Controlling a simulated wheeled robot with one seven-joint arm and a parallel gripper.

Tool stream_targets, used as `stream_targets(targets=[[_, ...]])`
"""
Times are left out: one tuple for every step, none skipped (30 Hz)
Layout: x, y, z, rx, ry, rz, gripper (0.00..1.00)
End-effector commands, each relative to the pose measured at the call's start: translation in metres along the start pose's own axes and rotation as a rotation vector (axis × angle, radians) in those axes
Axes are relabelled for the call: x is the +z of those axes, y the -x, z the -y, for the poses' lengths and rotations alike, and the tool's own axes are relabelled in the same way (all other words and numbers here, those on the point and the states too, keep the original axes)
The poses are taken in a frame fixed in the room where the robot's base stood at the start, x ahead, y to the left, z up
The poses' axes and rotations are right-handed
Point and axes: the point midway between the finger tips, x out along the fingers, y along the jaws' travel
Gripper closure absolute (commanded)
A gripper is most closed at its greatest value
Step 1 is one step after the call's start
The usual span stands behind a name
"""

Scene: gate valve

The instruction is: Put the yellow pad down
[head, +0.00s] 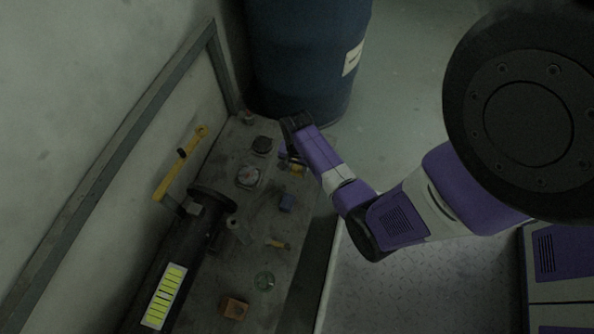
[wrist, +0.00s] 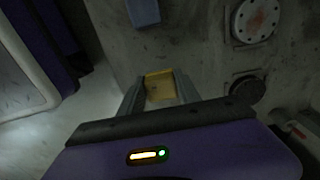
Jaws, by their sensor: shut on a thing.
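The yellow pad (wrist: 160,86) is a small yellow block between the two fingers of my gripper (wrist: 160,92) in the wrist view. The gripper is shut on it. In the head view the yellow pad (head: 298,170) shows as a small yellow patch at my gripper (head: 290,158), over the right side of the grey bench (head: 262,210). The gripper partly hides the pad. I cannot tell whether the pad touches the bench top.
A blue block (head: 286,201), a round flange (head: 248,176), a dark disc (head: 262,145), a glass item (head: 264,281) and an orange-brown block (head: 235,308) lie on the bench. A black pipe with a yellow lever (head: 178,172) runs along the left. A blue drum (head: 305,60) stands behind.

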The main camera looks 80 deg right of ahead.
Motion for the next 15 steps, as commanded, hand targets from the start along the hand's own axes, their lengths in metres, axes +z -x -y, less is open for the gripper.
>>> stream_targets(targets=[[0.000, -0.004, 0.000, 0.000, 0.000, 0.000, 1.00], [0.000, -0.007, 0.000, 0.000, 0.000, 0.000, 1.00], [0.000, -0.013, 0.000, 0.000, 0.000, 0.001, 1.00], [0.000, -0.018, 0.000, 0.001, 0.000, 0.001, 1.00], [0.000, -0.023, 0.000, 0.001, 0.000, 0.001, 1.00], [0.000, -0.029, 0.000, 0.001, 0.000, 0.001, 1.00], [0.000, -0.034, 0.000, 0.001, 0.000, 0.001, 1.00], [0.000, -0.038, 0.000, 0.001, 0.000, 0.001, 1.00], [0.000, -0.042, 0.000, 0.000, 0.000, 0.000, 1.00], [-0.001, -0.043, 0.000, 0.000, 0.000, 0.000, 1.00], [-0.001, -0.043, 0.000, -0.001, 0.000, -0.001, 1.00], [-0.001, -0.042, 0.000, -0.001, 0.000, -0.001, 1.00], [-0.001, -0.041, 0.000, -0.001, 0.000, -0.001, 1.00], [-0.001, -0.041, 0.000, -0.001, 0.000, -0.001, 1.00], [-0.001, -0.041, 0.000, -0.001, 0.000, -0.001, 1.00]])
